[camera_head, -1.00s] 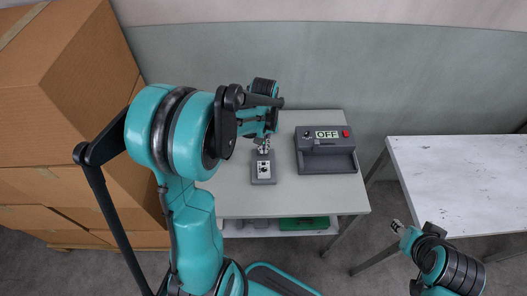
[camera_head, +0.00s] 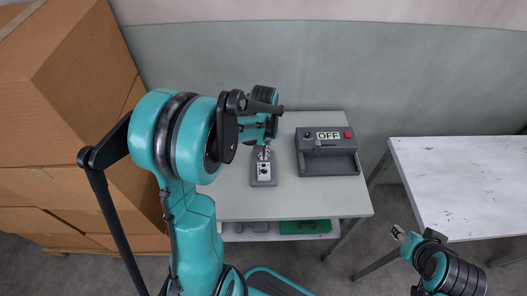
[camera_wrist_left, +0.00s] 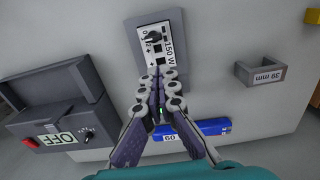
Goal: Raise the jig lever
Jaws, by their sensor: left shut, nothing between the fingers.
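A small grey fixture (camera_head: 263,182) with a pale "150 W" plate lies on the table. In the left wrist view the fixture (camera_wrist_left: 178,68) shows a black knob (camera_wrist_left: 152,37) and small dark sockets. I cannot tell which part is the jig lever. A dark grey box (camera_head: 326,168) with an "OFF" sign, a small black control and a red button stands to the right; it is also in the left wrist view (camera_wrist_left: 52,98). My left gripper (camera_wrist_left: 162,72) is shut and empty, its tips over the fixture's lower end. My right gripper (camera_head: 398,232) hangs lower right, its jaws too small to judge.
In the left wrist view a grey bracket marked "39 mm" (camera_wrist_left: 262,73) and a blue piece marked "60" (camera_wrist_left: 212,127) lie on the table. A shelf below holds a green item (camera_head: 304,227). Cardboard boxes (camera_head: 60,80) rise at left; a white table (camera_head: 455,180) stands at right.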

